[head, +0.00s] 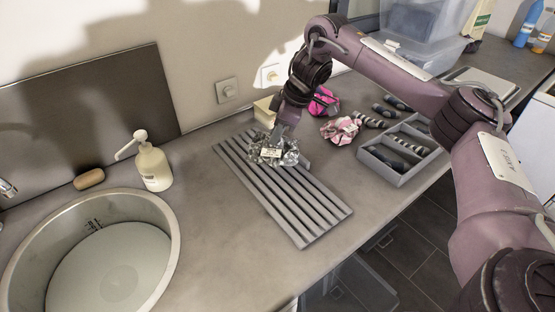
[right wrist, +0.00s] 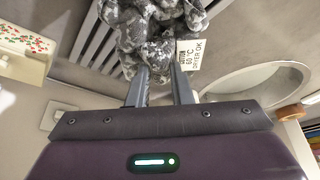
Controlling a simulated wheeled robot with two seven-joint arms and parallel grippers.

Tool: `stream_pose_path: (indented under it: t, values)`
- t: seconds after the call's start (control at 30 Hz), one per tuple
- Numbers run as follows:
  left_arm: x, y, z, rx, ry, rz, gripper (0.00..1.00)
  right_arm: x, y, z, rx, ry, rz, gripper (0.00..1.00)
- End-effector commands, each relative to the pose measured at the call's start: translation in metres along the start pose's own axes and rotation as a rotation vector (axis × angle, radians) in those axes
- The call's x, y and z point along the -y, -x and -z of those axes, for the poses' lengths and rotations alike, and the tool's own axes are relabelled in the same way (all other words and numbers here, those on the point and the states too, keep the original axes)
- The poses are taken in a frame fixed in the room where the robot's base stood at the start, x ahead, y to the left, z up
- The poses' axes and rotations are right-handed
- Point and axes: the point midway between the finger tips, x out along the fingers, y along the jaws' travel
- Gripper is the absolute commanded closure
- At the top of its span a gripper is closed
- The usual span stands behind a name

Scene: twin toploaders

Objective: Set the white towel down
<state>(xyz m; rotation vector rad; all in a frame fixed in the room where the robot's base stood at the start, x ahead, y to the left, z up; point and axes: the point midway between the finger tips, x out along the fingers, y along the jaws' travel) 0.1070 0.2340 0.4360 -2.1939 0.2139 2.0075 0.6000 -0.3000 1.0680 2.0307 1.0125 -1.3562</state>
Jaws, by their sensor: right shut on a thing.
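My right gripper (head: 281,133) points down over the grey slatted rack (head: 300,205), near its far end. It is shut on a crumpled cloth (head: 268,155) with a mottled grey, black and white pattern. In the right wrist view the fingers (right wrist: 160,85) meet the cloth (right wrist: 150,28), and a white care tag (right wrist: 190,54) reading cotton, 60 °C, dryer OK hangs from it. The cloth is at or just above the slats; I cannot tell whether it touches them. No plain white towel shows. My left gripper is out of view.
A pink-and-white cloth (head: 341,131) and a magenta cloth (head: 323,101) lie right of the rack. A grey divided tray (head: 391,175) holds dark rolled items. A round sink (head: 168,222), soap pump (head: 152,166) and brown soap (head: 89,179) are left. Counter between sink and rack is clear.

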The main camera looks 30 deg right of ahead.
Motion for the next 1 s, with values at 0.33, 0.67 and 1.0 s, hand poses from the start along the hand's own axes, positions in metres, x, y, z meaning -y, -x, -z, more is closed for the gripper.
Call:
stream_pose_path:
  t: [0.33,0.67,1.0]
  values:
    - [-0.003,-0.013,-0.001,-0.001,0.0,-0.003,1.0,0.0,-0.036,-0.015,-0.001,0.0,0.001,1.0]
    - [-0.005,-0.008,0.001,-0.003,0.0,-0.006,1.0,0.0,-0.065,-0.026,-0.003,0.001,-0.001,1.0]
    - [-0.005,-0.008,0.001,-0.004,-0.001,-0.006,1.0,0.0,-0.068,-0.028,-0.002,0.001,-0.001,0.74]
